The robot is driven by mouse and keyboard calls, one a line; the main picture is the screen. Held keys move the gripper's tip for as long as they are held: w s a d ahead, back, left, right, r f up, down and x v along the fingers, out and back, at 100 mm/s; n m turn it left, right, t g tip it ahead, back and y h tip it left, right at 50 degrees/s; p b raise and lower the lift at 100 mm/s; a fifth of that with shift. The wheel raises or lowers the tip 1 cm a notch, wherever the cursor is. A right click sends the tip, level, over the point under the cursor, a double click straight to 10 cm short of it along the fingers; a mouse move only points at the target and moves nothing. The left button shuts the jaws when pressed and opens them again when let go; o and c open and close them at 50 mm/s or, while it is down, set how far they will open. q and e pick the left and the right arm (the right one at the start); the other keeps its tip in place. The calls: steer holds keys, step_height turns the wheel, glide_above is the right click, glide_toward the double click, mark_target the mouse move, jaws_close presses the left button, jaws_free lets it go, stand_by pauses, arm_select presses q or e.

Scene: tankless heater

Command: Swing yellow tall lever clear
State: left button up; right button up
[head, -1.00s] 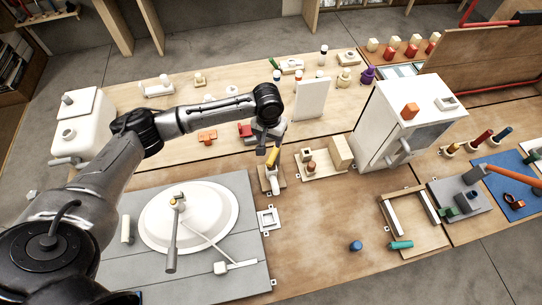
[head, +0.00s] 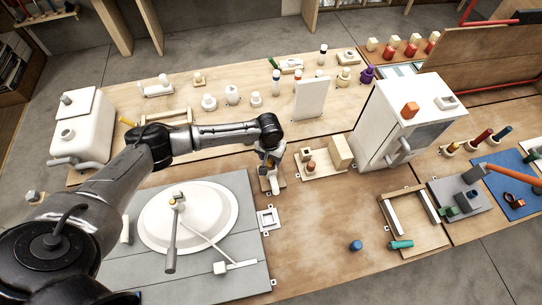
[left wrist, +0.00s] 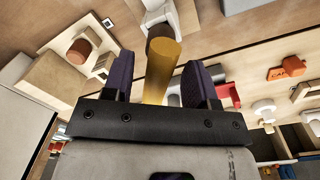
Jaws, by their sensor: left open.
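The yellow tall lever (left wrist: 161,72) stands between the two dark finger pads of my open left gripper (left wrist: 158,80) in the left wrist view, with a gap visible on each side. A grey-white part of its mount shows beyond its far end. In the head view my left gripper (head: 270,158) is right over the lever and hides most of its yellow part. The pale lower part of the lever mount (head: 273,183) shows just below the gripper, on a small wooden base. My right gripper is not in view.
A wooden board with a block (head: 340,152) stands close to the right of the lever. A white upright panel (head: 311,98) is behind it. A grey panel with a white round dish (head: 205,215) lies to the front left. A white cabinet (head: 378,118) stands farther right.

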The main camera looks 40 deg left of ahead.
arm_select(q)
jaws_close()
stand_by(0.5)
